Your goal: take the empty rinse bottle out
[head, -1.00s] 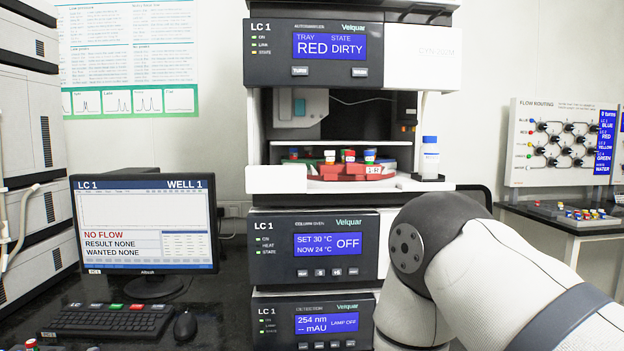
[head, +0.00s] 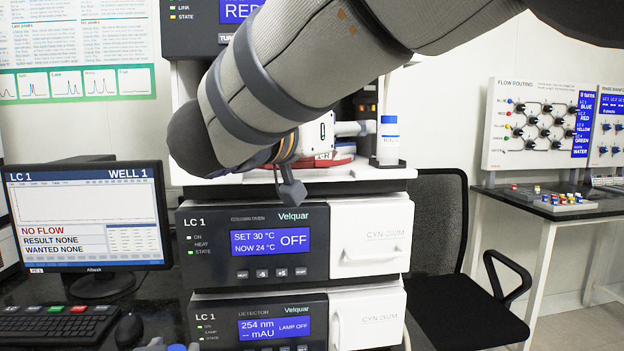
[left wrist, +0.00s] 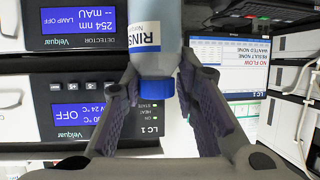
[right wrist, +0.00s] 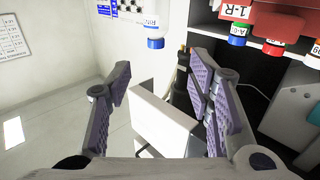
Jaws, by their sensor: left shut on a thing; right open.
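A bottle with a blue cap and white body (head: 388,142) stands upright at the right end of the shelf, beside the tray bay. It also shows upside down at the top of the right wrist view (right wrist: 154,25). A second bottle, labelled RINSE (left wrist: 148,45), with a blue cap and bluish-grey body, is between the fingers of my left gripper (left wrist: 162,76), which is shut on it. My right gripper (right wrist: 160,76) is open and empty, apart from the shelf bottle. In the head view my right forearm hides most of the bay. Whether either bottle is empty I cannot tell.
A red tray (head: 335,162) labelled 1-R lies in the bay; coloured vial caps, such as a blue one (right wrist: 237,41), show there. Oven (head: 253,245) and detector (head: 258,320) modules sit below. A monitor (head: 88,215) stands left, a black chair (head: 445,300) right.

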